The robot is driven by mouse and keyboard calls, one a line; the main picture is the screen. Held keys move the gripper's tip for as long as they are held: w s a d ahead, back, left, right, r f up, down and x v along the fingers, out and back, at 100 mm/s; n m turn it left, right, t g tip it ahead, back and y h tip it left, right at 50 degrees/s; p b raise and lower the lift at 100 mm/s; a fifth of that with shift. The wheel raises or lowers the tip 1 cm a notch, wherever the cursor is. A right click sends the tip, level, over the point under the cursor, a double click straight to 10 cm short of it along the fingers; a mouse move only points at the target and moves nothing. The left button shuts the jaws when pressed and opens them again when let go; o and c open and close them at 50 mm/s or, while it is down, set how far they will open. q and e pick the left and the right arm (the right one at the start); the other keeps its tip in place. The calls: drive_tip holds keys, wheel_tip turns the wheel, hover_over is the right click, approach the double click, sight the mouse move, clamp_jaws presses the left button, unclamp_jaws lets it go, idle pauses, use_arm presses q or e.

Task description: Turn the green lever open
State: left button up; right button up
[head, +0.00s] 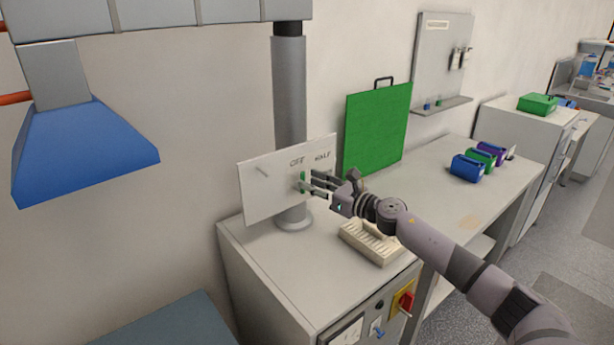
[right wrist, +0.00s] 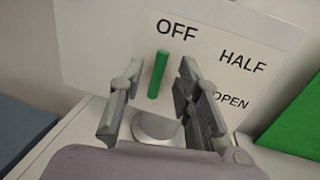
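The green lever (right wrist: 158,75) stands nearly upright on a white panel and points toward the word OFF in the right wrist view. The panel (head: 262,185) also carries the words HALF and OPEN, to the right of the lever. In the head view the lever (head: 302,181) is a small green strip at the fingertips. My right gripper (right wrist: 155,88) is open, with one finger on each side of the lever and a visible gap on both sides. In the head view my right gripper (head: 310,184) reaches the panel from the right. My left gripper is not in view.
The panel stands by a grey vertical duct (head: 290,90) on a white cabinet (head: 285,265). A beige rack (head: 372,243) lies below my right arm. A green board (head: 376,128) leans behind. A blue hood (head: 80,150) hangs at left.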

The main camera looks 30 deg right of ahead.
drive_tip(key=shift+x, duration=1.2)
clamp_jaws()
drive_tip(key=shift+f, duration=0.1)
